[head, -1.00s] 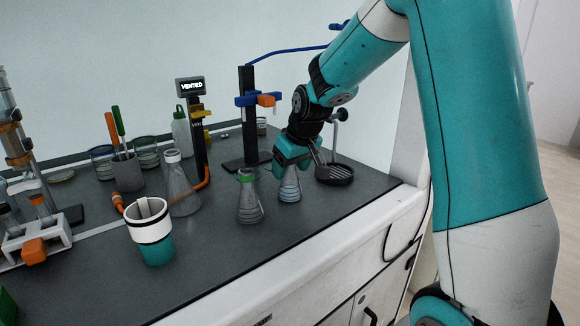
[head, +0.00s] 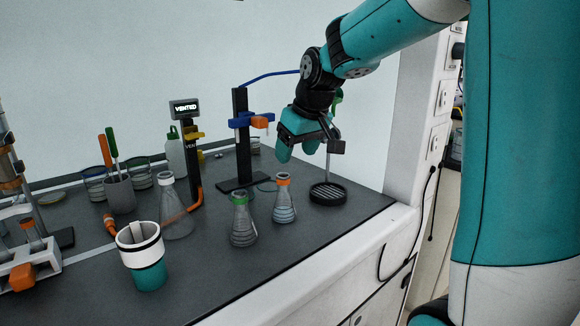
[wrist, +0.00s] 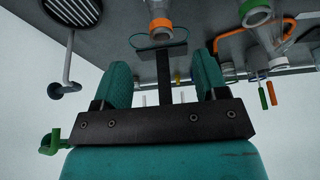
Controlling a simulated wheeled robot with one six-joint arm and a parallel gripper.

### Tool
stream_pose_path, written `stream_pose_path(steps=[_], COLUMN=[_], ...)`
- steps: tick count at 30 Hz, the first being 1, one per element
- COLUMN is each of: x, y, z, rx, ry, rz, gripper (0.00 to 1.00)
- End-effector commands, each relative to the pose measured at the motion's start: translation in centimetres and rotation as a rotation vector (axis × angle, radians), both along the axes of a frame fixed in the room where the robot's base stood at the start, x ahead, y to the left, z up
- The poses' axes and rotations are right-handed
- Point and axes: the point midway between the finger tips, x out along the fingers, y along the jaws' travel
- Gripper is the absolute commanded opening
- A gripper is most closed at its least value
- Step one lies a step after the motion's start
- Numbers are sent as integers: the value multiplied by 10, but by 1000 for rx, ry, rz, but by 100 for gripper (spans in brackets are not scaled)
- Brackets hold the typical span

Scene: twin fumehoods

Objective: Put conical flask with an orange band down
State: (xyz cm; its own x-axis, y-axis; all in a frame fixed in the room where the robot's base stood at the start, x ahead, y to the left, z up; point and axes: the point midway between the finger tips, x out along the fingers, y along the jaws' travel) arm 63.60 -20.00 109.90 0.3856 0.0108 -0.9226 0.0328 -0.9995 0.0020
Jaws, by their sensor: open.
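The conical flask with an orange band (head: 284,204) stands upright on the dark bench top, with bluish contents. Its orange-banded neck also shows in the wrist view (wrist: 160,24), beyond my fingertips. My gripper (head: 297,152) is open and empty, above and slightly right of the flask, apart from it. In the wrist view my two teal fingers (wrist: 161,78) are spread with nothing between them. A conical flask with a green band (head: 243,222) stands just left of the orange-banded one.
A round black grid plate (head: 328,193) with a rod stands right of the flask. A stand with a blue clamp (head: 243,122) is behind. A larger clear flask (head: 176,212) and a white-and-teal cup (head: 146,262) are left. Bench is clear in front.

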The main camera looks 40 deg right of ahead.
Motion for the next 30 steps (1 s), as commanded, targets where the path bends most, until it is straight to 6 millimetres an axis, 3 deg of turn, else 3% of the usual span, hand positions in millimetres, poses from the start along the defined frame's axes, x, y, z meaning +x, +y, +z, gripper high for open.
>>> stream_pose_path(steps=[5,8,11,15,18,21,24,30], x=[-3,-10,-38,-111,-169,-212,-234,-237], y=[1,24,82,172,213,234,245,246], z=[5,2,-8,-29,-43,-53,-58,-60], rx=[1,17,60,138,181,208,221,224], ry=[1,12,44,127,190,240,266,273], rz=[3,47,162,376,506,593,634,639], gripper=[66,66,66,66,66,66,66,66])
